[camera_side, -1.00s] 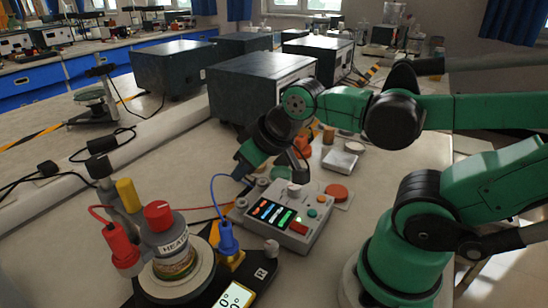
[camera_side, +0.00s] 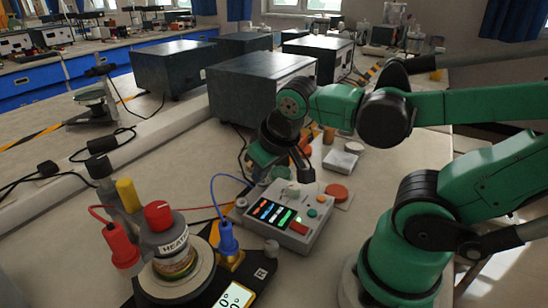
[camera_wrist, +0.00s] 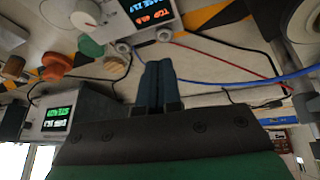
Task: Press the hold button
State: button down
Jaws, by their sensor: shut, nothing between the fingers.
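A grey control box (camera_side: 288,238) stands on the bench in the side view, with a lit coloured screen (camera_side: 270,213) on top.
A blue cable (camera_side: 217,185) and a red cable run to the box area. Large dark instruments (camera_side: 250,90) stand behind.

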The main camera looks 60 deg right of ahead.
jog(key=s+d+m+g+h, duration=0.3)
jog(key=d+m, duration=0.1)
jog(key=d, duration=0.1)
notch_tip(320, 180, up, 2)
jog(key=r+m+g+h, duration=0.1)
jog(key=m+g+h, duration=0.35)
jog(key=m, duration=0.25)
send_over(319, 200)
jog(key=shift+f+g+y, duration=0.25)
jog(key=shift+y, duration=0.1)
jog(key=shift+f, duration=0.1)
jog(key=shift+f, duration=4.3)
jog(key=shift+r, duration=2.5)
